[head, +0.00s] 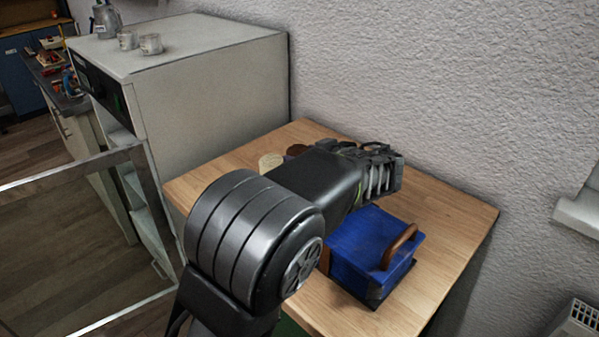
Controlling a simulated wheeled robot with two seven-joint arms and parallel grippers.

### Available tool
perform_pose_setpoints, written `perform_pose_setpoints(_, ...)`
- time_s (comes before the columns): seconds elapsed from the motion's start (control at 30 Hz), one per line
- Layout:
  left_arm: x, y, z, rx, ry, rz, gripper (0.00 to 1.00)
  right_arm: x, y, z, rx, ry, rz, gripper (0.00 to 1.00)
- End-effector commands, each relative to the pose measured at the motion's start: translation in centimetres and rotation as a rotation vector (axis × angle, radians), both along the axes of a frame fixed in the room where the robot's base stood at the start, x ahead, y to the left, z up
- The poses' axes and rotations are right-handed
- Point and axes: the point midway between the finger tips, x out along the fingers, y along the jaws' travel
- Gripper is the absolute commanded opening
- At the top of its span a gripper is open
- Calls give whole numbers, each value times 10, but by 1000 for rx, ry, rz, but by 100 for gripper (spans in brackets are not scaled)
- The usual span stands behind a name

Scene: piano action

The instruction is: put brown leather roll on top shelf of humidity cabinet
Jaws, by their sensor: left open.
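The humidity cabinet (205,95) is the grey-white box at the left; its framed glass door (75,178) stands open. A narrow strip of its interior shows, so I cannot tell its shelves apart. A small dark brown round thing (296,150) shows behind my left arm on the wooden table; it may be the brown leather roll, but most of it is hidden. My left gripper (383,172) is open over the back of the table, right of the brown thing and beyond the blue box. I see nothing held in it. My right gripper is out of view.
A blue box (372,248) with a curved brown handle stands on the wooden table (455,215). A cream round thing (270,161) sits beside the brown one. The table's right side is clear.

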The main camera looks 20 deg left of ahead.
Motion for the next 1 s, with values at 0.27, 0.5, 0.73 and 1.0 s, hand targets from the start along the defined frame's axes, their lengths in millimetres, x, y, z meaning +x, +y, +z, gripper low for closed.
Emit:
perform_pose_setpoints(0.27,0,0,0,0,0,0,49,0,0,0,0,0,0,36)
perform_pose_setpoints(0.5,0,0,0,0,0,0,30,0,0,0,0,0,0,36)
perform_pose_setpoints(0.73,0,0,0,0,0,0,11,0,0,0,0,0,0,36)
perform_pose_setpoints(1.0,0,0,0,0,0,0,0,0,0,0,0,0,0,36)
